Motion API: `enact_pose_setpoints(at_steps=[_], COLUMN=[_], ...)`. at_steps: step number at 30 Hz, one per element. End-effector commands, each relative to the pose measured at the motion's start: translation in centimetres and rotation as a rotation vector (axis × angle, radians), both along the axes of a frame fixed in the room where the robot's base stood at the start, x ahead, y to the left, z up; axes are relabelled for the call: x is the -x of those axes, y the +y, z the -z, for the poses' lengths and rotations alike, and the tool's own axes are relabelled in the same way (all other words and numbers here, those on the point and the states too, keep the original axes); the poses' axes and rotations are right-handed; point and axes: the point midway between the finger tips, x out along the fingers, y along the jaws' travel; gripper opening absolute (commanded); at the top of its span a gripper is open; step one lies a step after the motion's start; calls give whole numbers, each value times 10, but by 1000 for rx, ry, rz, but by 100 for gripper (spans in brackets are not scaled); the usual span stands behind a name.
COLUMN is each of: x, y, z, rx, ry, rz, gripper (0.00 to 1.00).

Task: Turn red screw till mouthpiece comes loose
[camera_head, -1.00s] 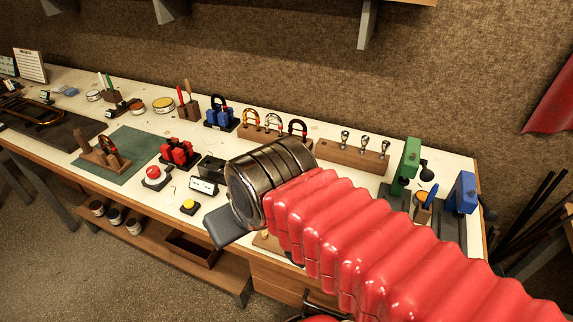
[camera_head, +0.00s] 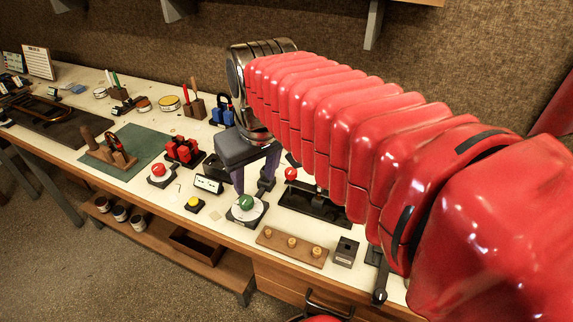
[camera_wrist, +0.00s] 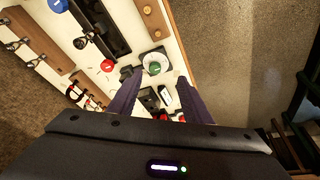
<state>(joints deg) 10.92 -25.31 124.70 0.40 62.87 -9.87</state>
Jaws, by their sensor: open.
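A red round knob (camera_head: 291,174), which looks like the red screw, sits at the left end of a long black fixture (camera_head: 315,208). It also shows in the wrist view (camera_wrist: 107,66), left of my fingers. My gripper (camera_head: 254,188) points down with its purple-grey fingers apart and nothing between them. It is left of the red knob, above a green button on a dark base (camera_head: 247,204). The wrist view shows that button between my fingertips (camera_wrist: 157,72). The far part of the fixture is partly behind my arm, and I cannot make out a mouthpiece in it.
A red button box (camera_head: 158,172), a white-faced box (camera_head: 208,184) and a yellow button (camera_head: 194,204) stand to the left. A wooden block with brass pegs (camera_head: 292,246) and a small dark block (camera_head: 345,252) lie near the front edge. Wooden racks (camera_wrist: 35,40) show in the wrist view.

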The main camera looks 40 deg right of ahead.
Motion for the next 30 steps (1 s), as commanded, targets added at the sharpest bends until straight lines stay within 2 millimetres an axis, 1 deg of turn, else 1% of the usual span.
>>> enact_pose_setpoints(at_steps=[3, 9, 14, 18, 24, 27, 30], x=[-14, -35, -51, -64, -78, -82, -84], y=[-17, -47, -73, -98, -132, -144, -151], z=[-6, -14, -18, -19, -17, -16, -16], rx=[1, -3, -11, -23, -43, -52, -57], ry=[43, 111, 166, 210, 270, 289, 301], rz=[10, 21, 27, 33, 39, 39, 39], gripper=[45, 45, 45, 45, 45, 45, 45])
